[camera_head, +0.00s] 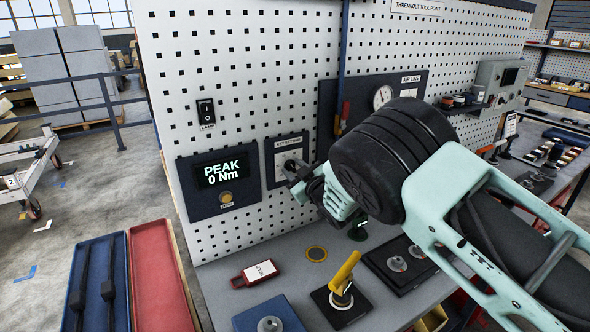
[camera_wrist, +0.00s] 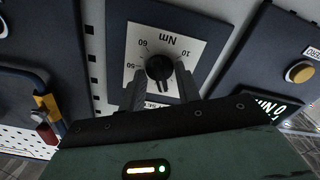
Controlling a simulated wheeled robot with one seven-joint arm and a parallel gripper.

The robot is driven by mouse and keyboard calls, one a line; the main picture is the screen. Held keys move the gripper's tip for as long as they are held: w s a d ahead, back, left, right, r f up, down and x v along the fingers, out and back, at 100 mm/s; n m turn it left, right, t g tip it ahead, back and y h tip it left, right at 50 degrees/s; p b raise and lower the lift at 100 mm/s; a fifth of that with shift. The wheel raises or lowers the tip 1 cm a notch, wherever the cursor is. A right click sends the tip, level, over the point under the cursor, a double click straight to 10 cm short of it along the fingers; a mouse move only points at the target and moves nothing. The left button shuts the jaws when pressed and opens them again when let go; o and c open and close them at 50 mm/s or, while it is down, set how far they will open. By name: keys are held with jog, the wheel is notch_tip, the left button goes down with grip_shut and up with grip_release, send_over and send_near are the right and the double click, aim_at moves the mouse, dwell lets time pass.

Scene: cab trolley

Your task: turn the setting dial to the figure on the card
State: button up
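The setting dial is a black knob (camera_wrist: 160,69) on a white scale plate (camera_wrist: 185,42) marked Nm, in a dark panel. The scale looks upside down in the wrist view; 10, 50 and 60 can be read, while its lower part is hidden by my gripper. My gripper (camera_wrist: 160,82) is open, with one finger on each side of the knob and visible gaps between. In the head view my gripper (camera_head: 293,170) is at the dial panel (camera_head: 276,170) and covers most of the knob. I cannot make out a card with a figure.
A display panel (camera_head: 221,181) reading PEAK 0 Nm, with a yellow button, is left of the dial. A gauge panel (camera_head: 400,84) is to the right. A red HOLD tag (camera_head: 259,273), a yellow-handled tool (camera_head: 343,276) and metal fittings on dark plates lie on the bench below.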

grip_shut()
jog(key=shift+f+m+b, duration=0.1)
jog(key=shift+m+b, duration=0.3)
jog(key=shift+b, duration=0.35)
jog(key=m+b, duration=0.3)
jog(key=b, duration=0.1)
jog(key=shift+d+f, duration=0.1)
jog(key=m+b, duration=0.5)
jog(key=b, duration=0.2)
jog(key=shift+m, duration=0.3)
jog(key=m+b, duration=0.6)
jog(key=shift+w+d, duration=0.1)
jog(key=m+b, duration=0.3)
jog(key=shift+m+b, duration=1.1)
jog(key=shift+m, duration=0.4)
